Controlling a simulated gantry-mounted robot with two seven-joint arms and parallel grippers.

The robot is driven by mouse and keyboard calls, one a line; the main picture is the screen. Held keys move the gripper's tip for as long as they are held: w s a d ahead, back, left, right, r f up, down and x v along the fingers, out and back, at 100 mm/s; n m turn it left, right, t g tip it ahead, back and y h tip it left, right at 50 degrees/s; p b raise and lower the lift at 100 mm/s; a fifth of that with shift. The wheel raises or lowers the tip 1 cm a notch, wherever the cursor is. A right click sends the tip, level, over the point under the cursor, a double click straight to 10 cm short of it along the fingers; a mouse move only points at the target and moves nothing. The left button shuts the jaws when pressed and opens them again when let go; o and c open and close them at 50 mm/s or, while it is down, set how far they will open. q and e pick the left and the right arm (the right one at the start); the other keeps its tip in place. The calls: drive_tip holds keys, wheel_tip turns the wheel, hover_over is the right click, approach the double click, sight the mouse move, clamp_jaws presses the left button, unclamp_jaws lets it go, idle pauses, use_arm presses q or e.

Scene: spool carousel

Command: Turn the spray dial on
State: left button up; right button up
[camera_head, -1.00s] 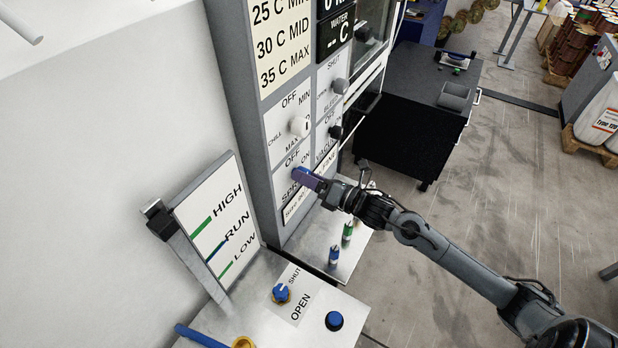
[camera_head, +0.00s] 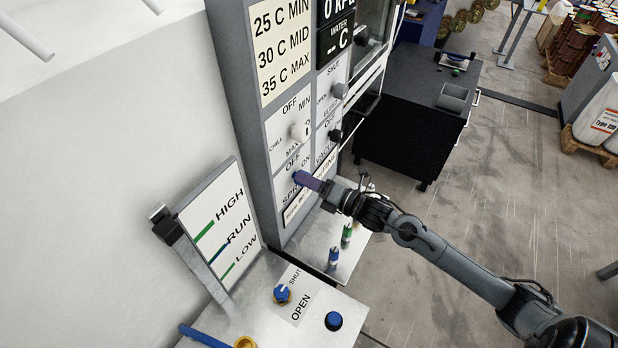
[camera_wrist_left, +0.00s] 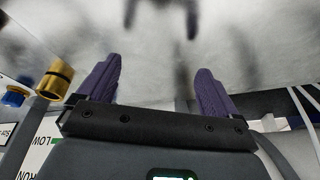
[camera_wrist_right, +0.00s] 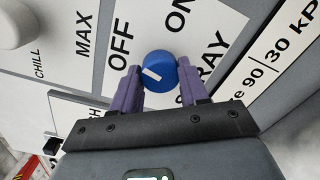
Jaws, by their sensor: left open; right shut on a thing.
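The spray dial is a round blue knob (camera_wrist_right: 160,70) with a white mark, on the white panel between the OFF, ON and SPRAY lettering in the right wrist view. The mark lies on the left part of its face, nearer OFF than ON. My right gripper (camera_wrist_right: 163,75) has its purple fingers on either side of the knob, shut on it. In the head view this gripper (camera_head: 303,177) reaches the lower panel and hides most of the dial. My left gripper (camera_wrist_left: 155,78) is open and empty in the left wrist view, over a blurred pale surface.
A white knob (camera_head: 299,131) sits above the spray dial, with a black knob (camera_head: 335,134) beside it. Below is a bench with a blue SHUT/OPEN valve (camera_head: 282,293) and a blue button (camera_head: 333,320). A HIGH/RUN/LOW board (camera_head: 217,222) stands left.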

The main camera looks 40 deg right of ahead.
drive_tip(key=shift+r+m+p, duration=0.1)
drive_tip(key=shift+m+p, duration=5.4)
drive_tip(key=shift+m, duration=2)
drive_tip(key=o, duration=1.1)
drive_tip(key=shift+c, duration=0.2)
